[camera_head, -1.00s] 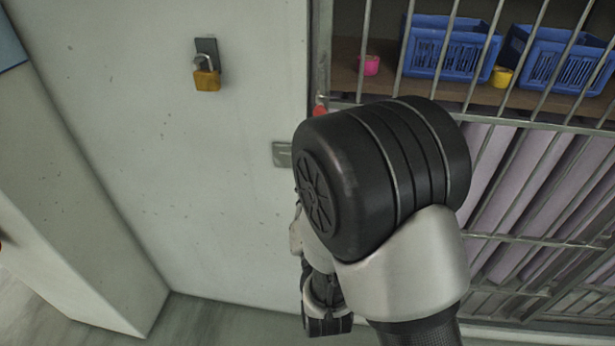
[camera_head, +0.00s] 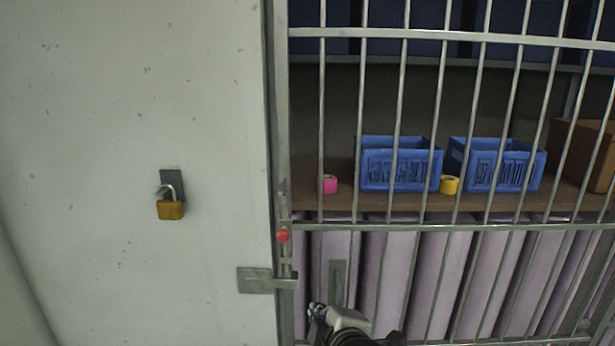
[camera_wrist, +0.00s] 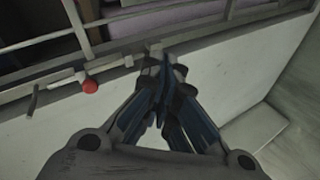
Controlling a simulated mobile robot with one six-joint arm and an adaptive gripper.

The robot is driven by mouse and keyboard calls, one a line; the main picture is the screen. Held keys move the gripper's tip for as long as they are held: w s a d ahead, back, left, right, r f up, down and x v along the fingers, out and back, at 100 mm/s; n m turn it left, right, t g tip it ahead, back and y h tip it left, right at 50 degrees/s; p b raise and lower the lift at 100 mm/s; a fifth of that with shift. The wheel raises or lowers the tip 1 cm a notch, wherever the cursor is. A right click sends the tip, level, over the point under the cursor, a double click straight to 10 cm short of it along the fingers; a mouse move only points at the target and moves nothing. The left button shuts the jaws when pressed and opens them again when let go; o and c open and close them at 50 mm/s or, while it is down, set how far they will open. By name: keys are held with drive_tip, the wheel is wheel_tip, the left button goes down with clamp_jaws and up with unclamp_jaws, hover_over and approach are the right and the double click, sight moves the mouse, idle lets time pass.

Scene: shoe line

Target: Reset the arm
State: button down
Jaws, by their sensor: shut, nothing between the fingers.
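My gripper (camera_wrist: 163,65) shows in the wrist view with its two fingers together at the tips, holding nothing. In the head view only a small part of my arm shows at the bottom edge, in front of the barred gate (camera_head: 430,227); the fingertips cannot be made out clearly there. The gate's metal latch (camera_head: 262,281) and a red knob (camera_head: 283,236) are at its left side. The red knob also shows in the wrist view (camera_wrist: 90,87), left of my fingers and apart from them.
A brass padlock (camera_head: 170,209) hangs on the pale wall (camera_head: 90,100). Behind the bars, a shelf (camera_head: 400,203) holds two blue crates (camera_head: 400,168) (camera_head: 497,168), a pink roll (camera_head: 330,184), a yellow roll (camera_head: 450,184) and a brown box (camera_head: 585,150). Purple panels (camera_head: 445,265) stand below.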

drive_tip(key=s+d+m+g+h, duration=0.1)
drive_tip(key=s+d+m+g, duration=0.2)
drive_tip(key=s+d+m, duration=0.2)
drive_tip(key=s+d+m+g+h, duration=0.1)
drive_tip(key=s+d+m+g, duration=0.3)
drive_tip(key=s+m, duration=0.7)
drive_tip(key=s+d, duration=0.2)
drive_tip(key=s, duration=0.6)
drive_tip(key=shift+r+g+h, duration=0.3)
drive_tip(key=c, duration=2.4)
unclamp_jaws()
